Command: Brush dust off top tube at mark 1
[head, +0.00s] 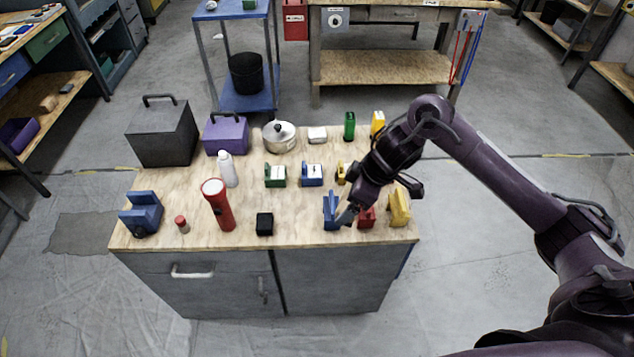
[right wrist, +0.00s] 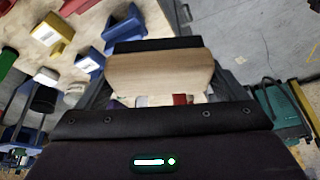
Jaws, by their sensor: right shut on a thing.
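My right gripper (head: 350,208) is low over the right front part of the workbench top, close to a blue upright piece (head: 331,210) and a red block (head: 367,217). In the right wrist view it is shut on a pale wooden piece (right wrist: 160,76) with a dark strip along its far edge; this looks like the brush. Its bristles cannot be made out clearly. In the head view the held piece is hidden or too small to tell. I cannot make out a top tube or a mark 1 in either view. My left gripper is not in view.
The wooden bench top (head: 300,225) also holds a red flashlight (head: 217,204), a white bottle (head: 227,168), a black cube (head: 264,223), a pot (head: 280,138), a purple box (head: 226,134) and a dark grey box (head: 162,133). A yellow block (head: 398,207) stands right of my gripper.

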